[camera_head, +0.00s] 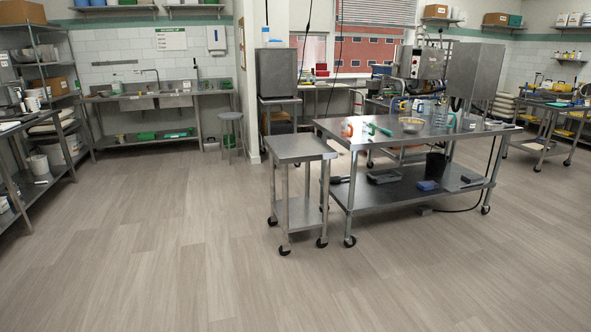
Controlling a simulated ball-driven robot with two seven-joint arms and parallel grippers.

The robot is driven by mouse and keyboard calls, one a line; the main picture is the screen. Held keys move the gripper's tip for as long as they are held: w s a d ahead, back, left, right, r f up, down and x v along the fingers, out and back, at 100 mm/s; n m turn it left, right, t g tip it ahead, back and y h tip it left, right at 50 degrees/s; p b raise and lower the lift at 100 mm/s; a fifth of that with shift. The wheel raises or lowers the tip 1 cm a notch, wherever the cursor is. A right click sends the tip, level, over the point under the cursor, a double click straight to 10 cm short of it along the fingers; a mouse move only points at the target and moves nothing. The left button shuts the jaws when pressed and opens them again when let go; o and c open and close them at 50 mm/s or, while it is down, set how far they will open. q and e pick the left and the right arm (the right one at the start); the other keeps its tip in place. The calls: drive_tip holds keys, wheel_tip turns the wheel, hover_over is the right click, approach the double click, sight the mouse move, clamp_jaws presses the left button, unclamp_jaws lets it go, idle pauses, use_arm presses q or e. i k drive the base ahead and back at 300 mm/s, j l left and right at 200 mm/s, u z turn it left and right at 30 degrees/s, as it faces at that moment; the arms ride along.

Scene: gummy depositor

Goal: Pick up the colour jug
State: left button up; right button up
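Several small jug-like items with coloured handles stand on the steel worktable (385,140) right of the middle, some way off. One has an orange handle (347,128) near the table's left end. A green-handled item (380,130) lies beside it. A clear jug with a teal handle (450,119) stands further right, past a shallow bowl (411,125). Blue and yellow handles (397,104) show behind. I cannot tell from this distance which one is the colour jug. Neither of my grippers is in view.
A small wheeled steel cart (300,150) stands against the worktable's left end. Open wooden floor (190,240) lies in front. Shelving (45,110) lines the left wall, a sink bench (160,100) and a stool (231,125) the back. A cable trails under the worktable's right end.

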sight(346, 131)
drive_tip(key=i+j+u, duration=0.15)
drive_tip(key=i, duration=0.35)
drive_tip(key=i+j+u, duration=0.1)
drive_tip(key=i, duration=0.35)
drive_tip(key=i+l+z, duration=0.15)
drive_tip(key=i+z, duration=0.3)
drive_tip(key=i, duration=0.55)
drive_tip(key=i+j+z, duration=0.15)
drive_tip(key=i+z, duration=0.3)
drive_tip(key=i, duration=0.5)
